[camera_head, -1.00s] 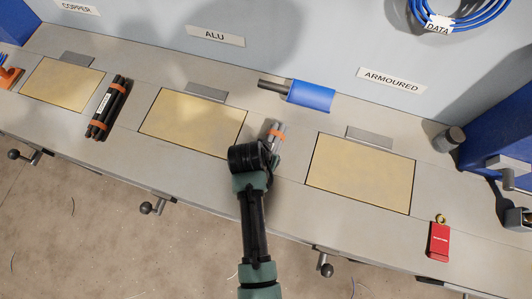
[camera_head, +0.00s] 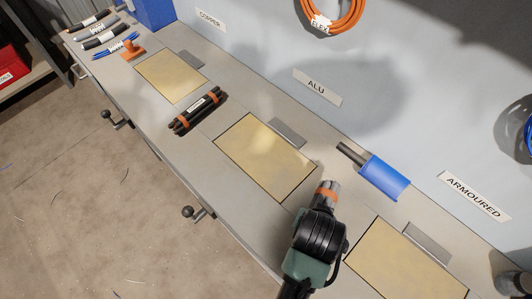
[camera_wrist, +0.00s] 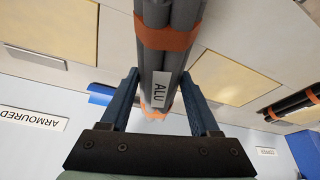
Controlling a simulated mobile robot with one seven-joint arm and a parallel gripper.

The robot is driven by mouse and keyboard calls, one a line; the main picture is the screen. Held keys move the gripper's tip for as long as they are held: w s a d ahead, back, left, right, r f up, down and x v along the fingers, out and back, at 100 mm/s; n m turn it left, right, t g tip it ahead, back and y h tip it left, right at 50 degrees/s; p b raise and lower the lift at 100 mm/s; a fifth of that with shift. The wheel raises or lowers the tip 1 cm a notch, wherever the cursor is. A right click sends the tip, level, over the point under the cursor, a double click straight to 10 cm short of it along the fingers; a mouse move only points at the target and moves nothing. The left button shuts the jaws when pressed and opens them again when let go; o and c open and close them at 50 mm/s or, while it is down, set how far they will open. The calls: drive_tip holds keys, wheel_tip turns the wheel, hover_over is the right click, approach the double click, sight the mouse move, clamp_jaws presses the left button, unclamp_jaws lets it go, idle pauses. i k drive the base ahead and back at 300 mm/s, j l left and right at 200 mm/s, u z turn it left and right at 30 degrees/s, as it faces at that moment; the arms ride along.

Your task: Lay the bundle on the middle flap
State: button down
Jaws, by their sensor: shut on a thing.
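My gripper (camera_head: 320,212) is shut on a bundle of grey cables (camera_head: 328,188) with orange bands. In the wrist view the bundle (camera_wrist: 168,55) lies between both fingers (camera_wrist: 160,80) and shows a white ALU label. The middle flap (camera_head: 265,157) is a bare yellowish panel in the bench under the ALU sign (camera_head: 317,87). It also shows in the wrist view (camera_wrist: 235,78). The bundle is just right of the middle flap, between it and the flap under the ARMOURED sign. Its height above the bench is hard to tell.
A black bundle with orange bands (camera_head: 195,110) lies left of the middle flap. A blue sleeve with a dark rod (camera_head: 383,177) lies behind my gripper. The right flap (camera_head: 405,262) and left flap (camera_head: 170,76) are bare. Several bundles (camera_head: 100,36) lie at the far left.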

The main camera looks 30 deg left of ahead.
sight(264, 154)
drive_tip(key=i+j, duration=0.1)
drive_tip(key=j, duration=0.35)
drive_tip(key=i+j, duration=0.1)
drive_tip(key=j, duration=0.35)
drive_tip(key=i+j, duration=0.1)
drive_tip(key=j, duration=0.35)
drive_tip(key=i+j, duration=0.15)
drive_tip(key=i, duration=0.15)
drive_tip(key=i+j, duration=0.15)
drive_tip(key=i, duration=0.15)
drive_tip(key=z, duration=0.05)
